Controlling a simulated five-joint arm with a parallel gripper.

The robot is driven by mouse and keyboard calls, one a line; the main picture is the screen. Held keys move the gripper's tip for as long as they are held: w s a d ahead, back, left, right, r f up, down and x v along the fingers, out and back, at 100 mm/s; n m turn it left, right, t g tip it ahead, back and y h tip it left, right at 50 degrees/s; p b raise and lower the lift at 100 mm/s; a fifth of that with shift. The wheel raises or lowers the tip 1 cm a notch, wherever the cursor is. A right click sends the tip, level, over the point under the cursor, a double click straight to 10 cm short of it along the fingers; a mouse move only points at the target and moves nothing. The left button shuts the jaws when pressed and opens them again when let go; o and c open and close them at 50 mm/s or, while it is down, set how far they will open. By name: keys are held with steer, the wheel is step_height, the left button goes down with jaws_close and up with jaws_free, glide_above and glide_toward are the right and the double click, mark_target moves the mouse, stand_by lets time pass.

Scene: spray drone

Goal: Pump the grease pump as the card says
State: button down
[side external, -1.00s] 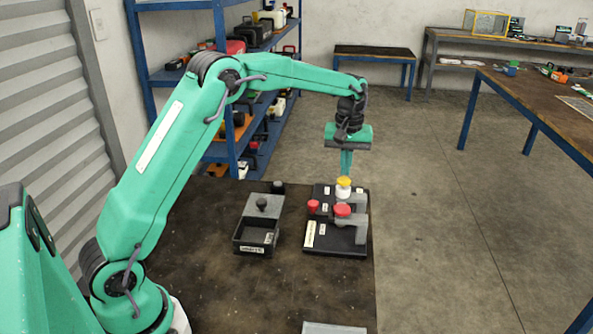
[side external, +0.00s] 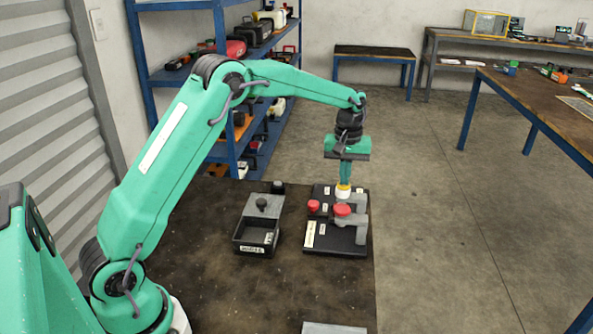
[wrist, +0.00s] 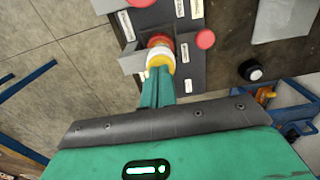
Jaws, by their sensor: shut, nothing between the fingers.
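A black board (side external: 322,248) on the dark table carries a white post with a yellow top (side external: 343,189) and grey brackets. Two red caps, one at the left (side external: 314,206) and one at the front (side external: 342,210), stand on it too. My gripper (side external: 344,182) is shut and empty, pointing down with its fingertips at the yellow top, seemingly touching it. In the wrist view the yellow top (wrist: 160,57) lies right at the fingertips, with a red-orange part beyond it. Pale labels (wrist: 126,25) sit on the board, their text too small to read.
A dark open-topped box (side external: 256,248) with a grey knobbed part behind it stands left of the board. A grey flat piece (side external: 334,328) lies at the table's front edge. Blue shelving (side external: 232,150) stands behind. The table left of the box is clear.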

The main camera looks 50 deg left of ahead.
steer(key=shift+f, duration=0.2)
step_height(320, 180, up, 14)
steer(key=shift+r, duration=0.2)
stand_by(0.6)
stand_by(0.8)
steer(key=shift+r, duration=0.75)
steer(key=shift+f, duration=0.15)
step_height(320, 180, down, 14)
steer(key=shift+r, duration=0.1)
stand_by(0.6)
